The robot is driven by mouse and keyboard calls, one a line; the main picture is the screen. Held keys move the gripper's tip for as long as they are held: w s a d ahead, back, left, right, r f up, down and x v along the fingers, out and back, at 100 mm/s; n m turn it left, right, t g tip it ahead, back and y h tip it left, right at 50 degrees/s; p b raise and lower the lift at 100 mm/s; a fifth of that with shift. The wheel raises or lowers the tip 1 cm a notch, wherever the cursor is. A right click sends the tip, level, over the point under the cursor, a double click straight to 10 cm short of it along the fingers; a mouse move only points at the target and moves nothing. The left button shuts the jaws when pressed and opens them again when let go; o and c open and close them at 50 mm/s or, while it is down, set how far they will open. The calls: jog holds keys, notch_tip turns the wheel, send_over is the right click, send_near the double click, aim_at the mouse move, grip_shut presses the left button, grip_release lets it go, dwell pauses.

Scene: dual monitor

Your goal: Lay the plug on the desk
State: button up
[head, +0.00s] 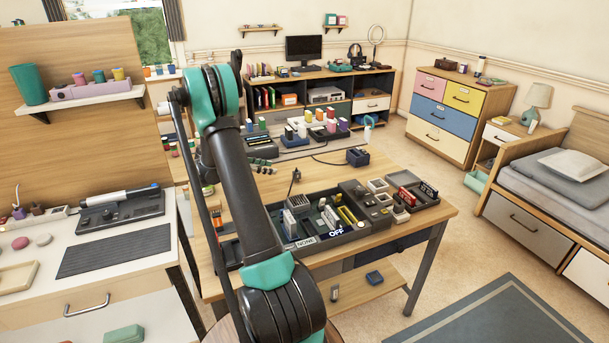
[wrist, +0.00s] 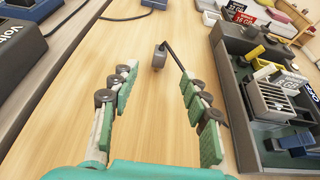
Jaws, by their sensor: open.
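The plug (wrist: 159,56) is a small dark grey block just beyond my fingertips in the wrist view. A black cable runs from beside it to the right, passing behind my right finger. I cannot tell whether the plug touches the wood or hangs slightly above it. A small dark piece that looks like it shows in the head view (head: 296,176). My gripper (wrist: 158,73) is open and empty, its green-padded fingers spread on either side of the space before the plug. The desk (wrist: 145,25) has a pale wooden top.
A dark organiser tray (head: 385,228) with several small parts fills the desk's front right. A dark blue box (head: 358,157) stands near the back edge. A dark device marked "Volt" (wrist: 18,45) is at the left in the wrist view. Bare wood lies between.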

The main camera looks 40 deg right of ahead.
aim_at(296, 171)
jog(key=x, duration=1.2)
jog(key=shift+x, duration=2.7)
jog(key=shift+s+a+f, duration=0.1)
jog(key=shift+s+a, duration=0.05)
grip_shut()
